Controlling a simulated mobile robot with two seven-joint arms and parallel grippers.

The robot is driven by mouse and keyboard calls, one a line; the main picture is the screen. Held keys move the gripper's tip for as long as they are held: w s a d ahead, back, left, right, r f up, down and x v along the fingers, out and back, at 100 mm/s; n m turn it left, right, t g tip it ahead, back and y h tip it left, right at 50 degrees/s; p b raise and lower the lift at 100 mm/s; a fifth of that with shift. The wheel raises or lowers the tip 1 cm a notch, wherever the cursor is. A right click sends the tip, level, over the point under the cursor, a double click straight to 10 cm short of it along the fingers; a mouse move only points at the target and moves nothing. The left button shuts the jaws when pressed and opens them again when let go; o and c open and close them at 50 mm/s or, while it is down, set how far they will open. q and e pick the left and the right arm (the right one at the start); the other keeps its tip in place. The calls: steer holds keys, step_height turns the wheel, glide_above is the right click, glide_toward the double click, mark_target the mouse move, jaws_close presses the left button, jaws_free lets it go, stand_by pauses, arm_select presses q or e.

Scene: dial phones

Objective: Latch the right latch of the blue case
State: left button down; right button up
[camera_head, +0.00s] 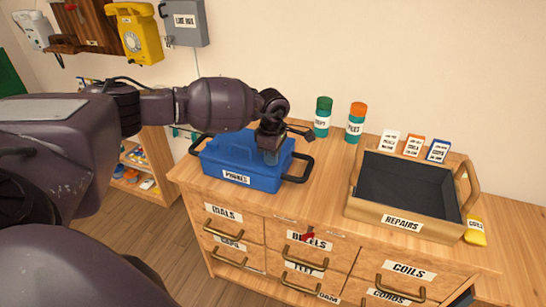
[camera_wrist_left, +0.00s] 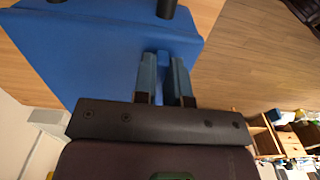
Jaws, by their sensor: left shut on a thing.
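The blue case (camera_head: 232,165) labelled "PHONES" stands closed and upright on the left part of the wooden cabinet top, with a dark handle at each end. My left gripper (camera_head: 270,156) comes down over the right part of the case. In the left wrist view the two fingers of the left gripper (camera_wrist_left: 167,75) are close together around a narrow blue part of the case, which looks like the right latch (camera_wrist_left: 163,57). The blue case (camera_wrist_left: 100,50) fills the upper left of that view. The gripper hides most of the latch, so I cannot tell its exact position. My right gripper is out of view.
A tan "REPAIRS" tray (camera_head: 400,222) stands at the right of the cabinet top. A green-capped bottle (camera_head: 322,118) and an orange-capped bottle (camera_head: 356,122) stand behind, with small boxes (camera_head: 414,146) beside them. The top between case and tray is clear.

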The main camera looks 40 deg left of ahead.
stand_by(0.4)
arm_select(q)
steer(key=c, duration=1.2)
jaws_free()
steer(key=shift+o, duration=0.2)
steer(key=shift+r, duration=0.1)
step_height(320, 180, up, 11)
steer(key=shift+p, duration=0.3)
steer(key=shift+f, duration=0.2)
